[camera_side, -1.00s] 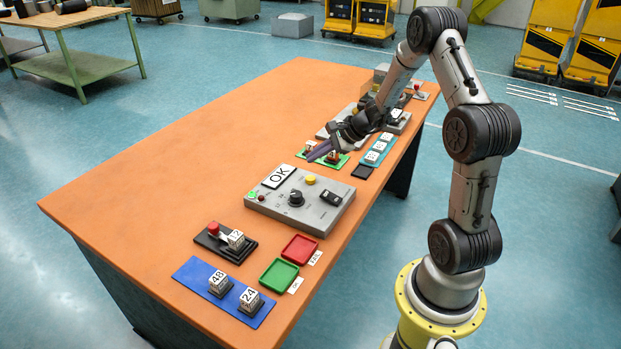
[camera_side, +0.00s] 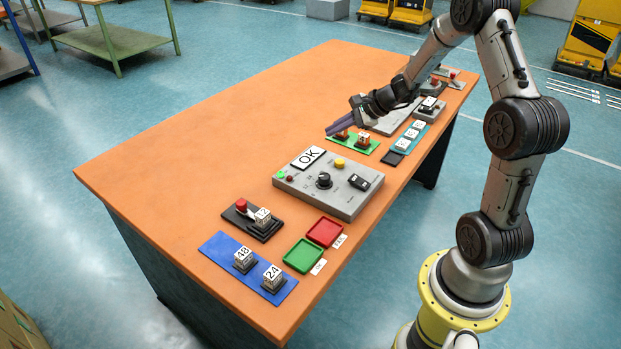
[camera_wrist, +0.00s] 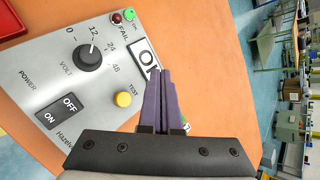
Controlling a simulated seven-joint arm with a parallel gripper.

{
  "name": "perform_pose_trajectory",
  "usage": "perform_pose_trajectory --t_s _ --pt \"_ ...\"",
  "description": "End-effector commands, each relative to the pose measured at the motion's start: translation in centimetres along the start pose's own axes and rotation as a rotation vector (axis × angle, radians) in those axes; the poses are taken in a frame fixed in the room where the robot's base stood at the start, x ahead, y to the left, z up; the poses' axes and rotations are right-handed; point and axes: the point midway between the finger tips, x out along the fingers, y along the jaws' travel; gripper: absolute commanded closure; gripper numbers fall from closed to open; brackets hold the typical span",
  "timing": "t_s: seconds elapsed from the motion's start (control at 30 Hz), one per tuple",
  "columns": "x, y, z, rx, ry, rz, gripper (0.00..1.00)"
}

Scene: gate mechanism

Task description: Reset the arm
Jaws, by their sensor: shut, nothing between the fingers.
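My gripper (camera_side: 334,128) is in the side view above the orange table, at the near end of the far group of devices. Its purple fingers are together with nothing between them. In the wrist view the shut fingers (camera_wrist: 161,100) point over the grey control panel (camera_wrist: 75,80), beside the OK plate (camera_wrist: 147,62). The panel (camera_side: 318,200) has a dark volt knob (camera_side: 324,180), a yellow test button (camera_side: 340,163), a black power switch (camera_side: 359,182) and red and green lamps. The knob (camera_wrist: 90,57) points near 12 in the wrist view.
A green mat (camera_side: 372,147) with small blocks lies below the gripper. Near the front are a blue mat (camera_side: 228,249) with blocks 48 and 24, a black base (camera_side: 240,222) with block 12, and red (camera_side: 325,232) and green (camera_side: 303,255) trays. The table's left side is clear.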

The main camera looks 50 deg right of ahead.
Motion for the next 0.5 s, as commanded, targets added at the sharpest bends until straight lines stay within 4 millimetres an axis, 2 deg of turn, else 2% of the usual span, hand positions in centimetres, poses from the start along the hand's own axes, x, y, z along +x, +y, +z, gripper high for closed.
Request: perform_pose_trajectory --t_s 0.03,0.1,0.23,0.3,0.37,0.4,0.5 --pt "-0.6 -1.2 2.9 -0.062 -0.023 -0.017 1.0" --pt "-1.8 -1.8 7.4 -0.17 -0.057 -0.023 1.0" --pt "-5.0 -0.8 15.9 -0.427 -0.128 -0.004 1.0" --pt "-7.2 0.9 20.0 -0.586 -0.163 0.013 1.0" --pt "-9.3 2.8 23.0 -0.731 -0.192 0.031 1.0" --pt "-10.9 4.3 24.8 -0.833 -0.21 0.044 1.0" --pt "-15.0 8.7 27.9 -1.103 -0.241 0.079 1.0"
